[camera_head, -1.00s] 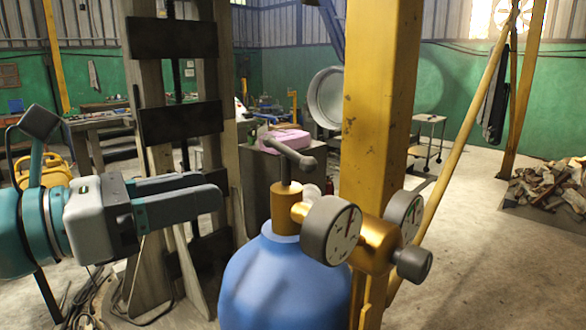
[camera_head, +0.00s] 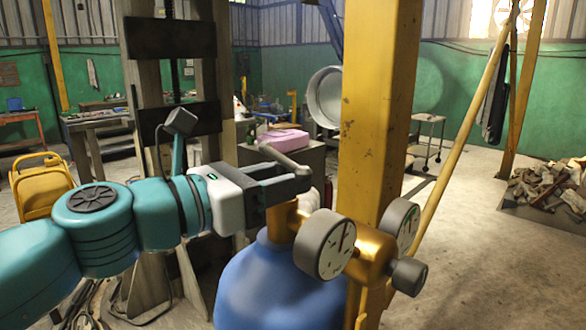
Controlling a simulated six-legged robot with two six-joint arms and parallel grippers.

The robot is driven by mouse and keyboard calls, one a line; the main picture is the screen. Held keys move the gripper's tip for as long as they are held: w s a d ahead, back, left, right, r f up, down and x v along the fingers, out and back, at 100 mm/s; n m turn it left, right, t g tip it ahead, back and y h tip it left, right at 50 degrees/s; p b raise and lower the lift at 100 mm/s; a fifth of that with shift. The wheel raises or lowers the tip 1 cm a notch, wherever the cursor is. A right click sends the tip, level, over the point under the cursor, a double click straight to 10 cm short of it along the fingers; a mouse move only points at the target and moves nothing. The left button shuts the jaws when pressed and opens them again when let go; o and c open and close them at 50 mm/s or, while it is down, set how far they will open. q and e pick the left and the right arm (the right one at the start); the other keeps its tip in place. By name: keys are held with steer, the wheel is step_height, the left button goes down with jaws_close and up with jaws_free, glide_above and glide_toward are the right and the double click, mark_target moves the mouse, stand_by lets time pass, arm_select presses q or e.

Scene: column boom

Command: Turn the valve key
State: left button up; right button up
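The valve key (camera_head: 283,158) is a grey bar with a rounded end, on top of the brass valve (camera_head: 283,222) of a blue gas cylinder (camera_head: 275,285). My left gripper (camera_head: 290,180) reaches in from the left at the height of the key. Its two dark fingers look apart, with the key's bar and short stem at their tips. The fingers hide the stem and part of the bar. I cannot tell whether they touch the key. My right gripper is not in view.
Two round gauges (camera_head: 325,244) and a dark knob (camera_head: 408,276) stick out from the valve on the right. A yellow column (camera_head: 375,120) stands just behind the cylinder. A wooden frame (camera_head: 150,110) stands behind my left arm.

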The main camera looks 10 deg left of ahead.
arm_select(q)
steer(key=shift+w+d, duration=0.25)
steer(key=shift+w, duration=0.4)
steer(key=shift+w+d, duration=0.1)
steer(key=shift+d, duration=0.15)
steer(key=shift+s+d+r, duration=0.15)
steer(key=shift+s+d, duration=0.15)
steer(key=shift+d, duration=0.1)
steer(key=shift+w+a, duration=0.25)
steer(key=shift+w, duration=0.05)
steer(key=shift+c, duration=0.6)
steer(key=shift+w+f, duration=0.1)
steer(key=shift+f, duration=0.1)
steer(key=c, duration=0.5)
steer(key=shift+s+d+r, duration=0.15)
steer(key=shift+s, duration=0.05)
jaws_close()
